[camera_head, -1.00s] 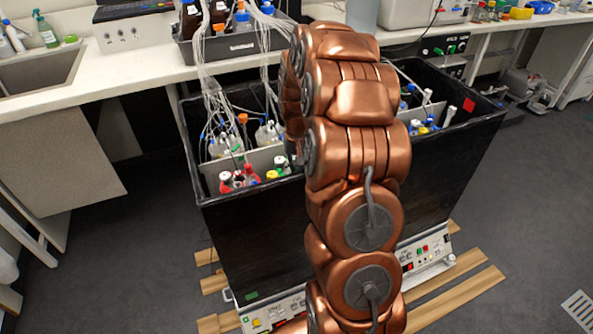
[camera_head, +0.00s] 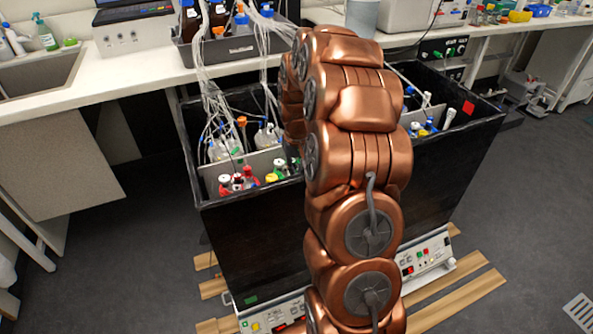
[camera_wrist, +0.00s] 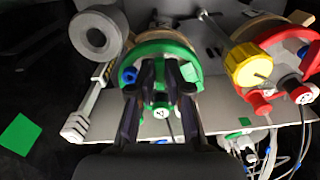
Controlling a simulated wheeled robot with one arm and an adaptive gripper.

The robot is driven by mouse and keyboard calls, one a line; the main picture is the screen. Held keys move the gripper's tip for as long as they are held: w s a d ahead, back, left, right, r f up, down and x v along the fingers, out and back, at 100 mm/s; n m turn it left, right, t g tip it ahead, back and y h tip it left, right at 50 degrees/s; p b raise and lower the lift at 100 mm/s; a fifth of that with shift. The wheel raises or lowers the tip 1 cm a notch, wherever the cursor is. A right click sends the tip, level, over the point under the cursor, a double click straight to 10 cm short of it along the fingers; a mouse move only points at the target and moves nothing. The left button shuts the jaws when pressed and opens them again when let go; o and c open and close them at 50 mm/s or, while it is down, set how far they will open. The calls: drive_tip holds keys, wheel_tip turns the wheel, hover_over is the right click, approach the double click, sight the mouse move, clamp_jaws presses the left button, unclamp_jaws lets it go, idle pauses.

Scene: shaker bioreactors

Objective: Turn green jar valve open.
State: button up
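The green jar's ringed lid (camera_wrist: 195,58) is at the top centre of the wrist view. A grey round knob (camera_wrist: 97,35) and a pale lever-like part (camera_wrist: 88,108) are at its left. I cannot tell for sure which part is the valve. My gripper (camera_wrist: 159,66) is over the green lid, its two dark fingers apart. A green fitting with a white cap (camera_wrist: 160,110) shows in the gap between the fingers. I cannot tell whether either finger touches the lid.
A red-ringed jar (camera_wrist: 275,75) with a yellow knob (camera_wrist: 250,65) stands close on the right, with tubes below it. A grey divider plate (camera_wrist: 225,110) runs beneath the jars. In the head view the jars sit inside a deep black box (camera_head: 250,235) with high walls.

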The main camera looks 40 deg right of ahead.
drive_tip(key=shift+o, duration=0.2)
drive_tip(key=shift+f, duration=0.1)
idle(0.4)
drive_tip(key=shift+r, duration=0.5)
wheel_tip(320, 180, up, 11)
idle(0.7)
drive_tip(key=s+a+r+n+p, duration=0.1)
drive_tip(key=s+a+r+p, duration=0.3)
drive_tip(key=a, duration=0.4)
drive_tip(key=s+a+r+n+p, duration=0.1)
drive_tip(key=s+a+r+n, duration=0.1)
drive_tip(key=s+a+r, duration=0.35)
drive_tip(key=s+a+p, duration=0.1)
drive_tip(key=s+a, duration=0.2)
drive_tip(key=s, duration=0.4)
drive_tip(key=s+a+n+g+p, duration=0.1)
drive_tip(key=s+a+p, duration=0.1)
drive_tip(key=s+a, duration=0.2)
drive_tip(key=s+a+p, duration=0.2)
drive_tip(key=s+a, duration=0.1)
drive_tip(key=s, duration=0.7)
drive_tip(key=shift+s+a+r+g, duration=0.25)
drive_tip(key=shift+a+r+g, duration=0.1)
drive_tip(key=shift+a+g, duration=0.05)
